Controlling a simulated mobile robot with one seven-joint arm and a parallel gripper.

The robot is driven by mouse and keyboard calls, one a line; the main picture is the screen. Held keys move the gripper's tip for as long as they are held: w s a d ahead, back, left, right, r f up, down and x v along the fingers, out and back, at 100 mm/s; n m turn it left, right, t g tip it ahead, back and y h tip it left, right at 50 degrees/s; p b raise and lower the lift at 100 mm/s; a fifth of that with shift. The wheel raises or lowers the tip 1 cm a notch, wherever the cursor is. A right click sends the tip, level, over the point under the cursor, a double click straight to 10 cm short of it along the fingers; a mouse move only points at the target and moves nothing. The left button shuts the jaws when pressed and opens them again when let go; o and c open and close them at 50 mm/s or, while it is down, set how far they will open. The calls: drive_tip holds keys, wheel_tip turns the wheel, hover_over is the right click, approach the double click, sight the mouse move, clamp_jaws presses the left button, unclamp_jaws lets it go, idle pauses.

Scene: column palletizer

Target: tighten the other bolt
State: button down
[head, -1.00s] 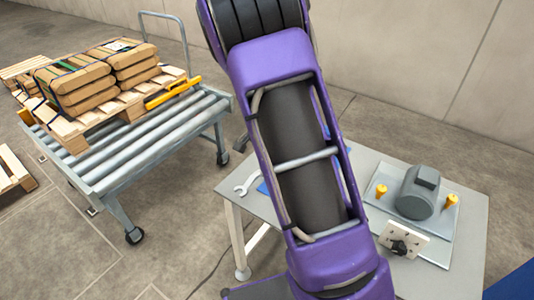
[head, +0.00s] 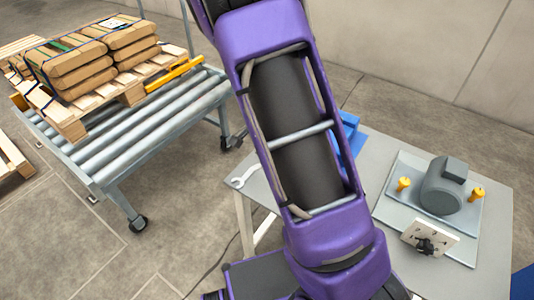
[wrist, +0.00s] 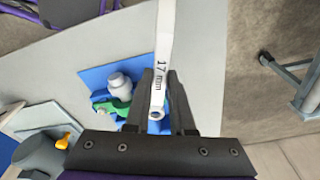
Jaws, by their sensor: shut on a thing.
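My gripper (wrist: 160,76) is shut on a pale wrench marked "17 mm" (wrist: 165,38) in the wrist view. The wrench's ring end is near my fingers and its shaft runs up out of the picture. In the head view my arm hides the gripper; an open wrench end (head: 240,181) shows at the table's left edge. Two yellow bolts, left (head: 403,184) and right (head: 477,195), stand either side of a grey motor (head: 442,188) on a pale plate (head: 398,212). I cannot tell which bolt is tight. The gripper is apart from the motor (wrist: 38,155).
A blue tray (wrist: 94,77) holds a white-grey bottle and a green item on the grey table (head: 375,146). A white panel with a black knob (head: 425,246) stands before the motor. A roller conveyor (head: 150,138) with a loaded pallet is at left.

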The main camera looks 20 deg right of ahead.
drive_tip(key=s+d+n+t+y+b, duration=0.1)
drive_tip(key=s+d+n+b, duration=0.5)
drive_tip(key=n, duration=0.6)
drive_tip(key=shift+s+d+f+n+b, duration=0.2)
drive_tip(key=shift+s+d+n+b, duration=0.15)
drive_tip(key=shift+d+b, duration=0.7)
drive_tip(key=shift+f, duration=1.15)
idle(1.3)
idle(0.5)
